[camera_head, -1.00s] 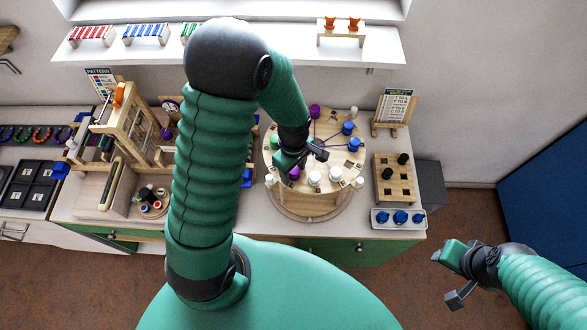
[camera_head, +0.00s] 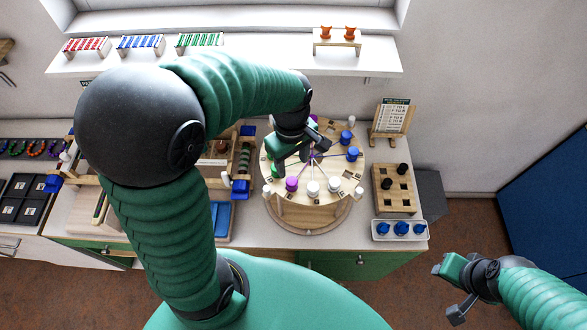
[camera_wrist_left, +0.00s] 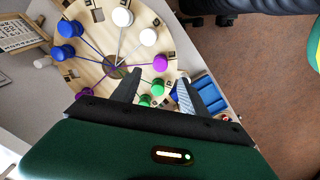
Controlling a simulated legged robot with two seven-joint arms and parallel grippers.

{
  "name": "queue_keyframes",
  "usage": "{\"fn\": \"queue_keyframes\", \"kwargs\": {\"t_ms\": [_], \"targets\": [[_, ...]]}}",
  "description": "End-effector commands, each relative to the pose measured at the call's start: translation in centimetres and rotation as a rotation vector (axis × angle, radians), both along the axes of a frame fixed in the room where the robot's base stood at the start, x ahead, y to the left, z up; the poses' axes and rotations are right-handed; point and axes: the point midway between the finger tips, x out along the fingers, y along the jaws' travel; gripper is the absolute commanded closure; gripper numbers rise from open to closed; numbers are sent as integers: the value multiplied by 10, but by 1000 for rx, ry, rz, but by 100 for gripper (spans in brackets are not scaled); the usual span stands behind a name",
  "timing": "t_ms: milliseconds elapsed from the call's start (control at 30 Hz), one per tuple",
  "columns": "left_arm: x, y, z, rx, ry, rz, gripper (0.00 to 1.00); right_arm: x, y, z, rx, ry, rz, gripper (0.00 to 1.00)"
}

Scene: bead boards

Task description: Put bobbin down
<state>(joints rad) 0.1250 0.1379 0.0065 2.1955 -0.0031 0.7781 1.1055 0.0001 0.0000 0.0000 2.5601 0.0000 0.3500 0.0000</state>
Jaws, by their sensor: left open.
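The round wooden board (camera_head: 305,172) stands on the bench with white, blue, purple and green bobbins on its top, joined by threads to a hub. My left gripper (camera_head: 304,148) is above the board's left half, fingers apart. In the left wrist view, two green bobbins (camera_wrist_left: 157,88) (camera_wrist_left: 144,100) show between its open fingers; whether they touch cannot be told. A purple bobbin (camera_wrist_left: 160,62) stands beside them; another purple one (camera_wrist_left: 82,95) is partly hidden by the hand. White bobbins (camera_head: 313,187) sit near the front rim. My right gripper (camera_head: 450,286) is open and empty, off the bench.
A wooden peg block (camera_head: 382,205) and a tray with blue knobs (camera_head: 378,236) stand right of the board, a card on a stand (camera_head: 390,118) behind them. Blue bins (camera_head: 221,218) and wooden frames stand close on the left. A shelf (camera_head: 265,48) runs behind.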

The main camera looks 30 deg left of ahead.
Motion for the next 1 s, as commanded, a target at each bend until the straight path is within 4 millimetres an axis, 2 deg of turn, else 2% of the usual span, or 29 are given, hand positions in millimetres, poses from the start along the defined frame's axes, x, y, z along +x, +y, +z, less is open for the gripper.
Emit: {"fn": "queue_keyframes", "kwargs": {"t_ms": [200, 300, 400, 500, 1000], "targets": [[-25, -27, -24, 66, -109, -725, 48, 0, 0, 0, 0, 0, 0, 64], [-35, -35, -31, 113, -149, -1005, 48, 0, 0, 0, 0, 0, 0, 64], [-40, -39, -35, 144, -168, -1166, 48, 0, 0, 0, 0, 0, 0, 64], [-40, -40, -37, 155, -175, -1219, 48, 0, 0, 0, 0, 0, 0, 64], [-40, -40, -36, 154, -173, -1215, 48, 0, 0, 0, 0, 0, 0, 64]]}}
